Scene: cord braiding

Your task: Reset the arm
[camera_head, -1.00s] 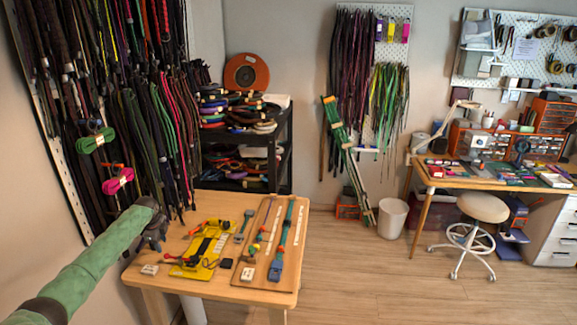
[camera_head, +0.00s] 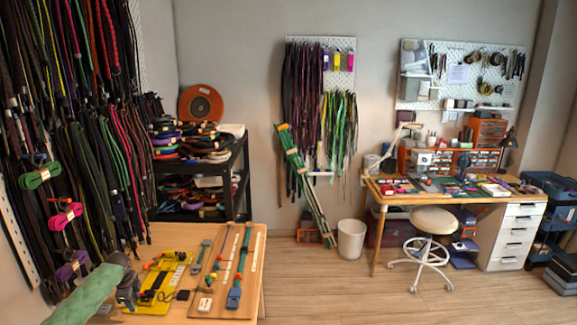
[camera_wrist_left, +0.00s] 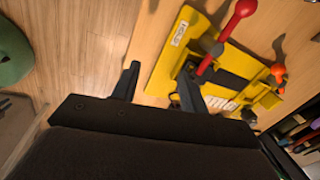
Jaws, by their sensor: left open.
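My left arm comes in from the lower left in a green sleeve. My left gripper (camera_head: 130,292) is over the left edge of the wooden table (camera_head: 250,262), beside the yellow braiding fixture (camera_head: 160,284). In the left wrist view the gripper (camera_wrist_left: 158,88) has its two dark fingers apart, with nothing between them. The yellow fixture (camera_wrist_left: 215,75) with a red-knobbed lever lies just beyond the fingers there. A wooden board (camera_head: 222,268) with a blue and a red-marked strap lies right of the fixture. My right gripper is not in view.
Hanging cords, with green (camera_head: 40,175) and pink (camera_head: 66,215) bundles, cover the wall at left. A black shelf (camera_head: 240,185) stands behind the table. A white bin (camera_head: 351,238), a stool (camera_head: 435,221) and a workbench (camera_head: 440,190) stand to the right. The floor between is clear.

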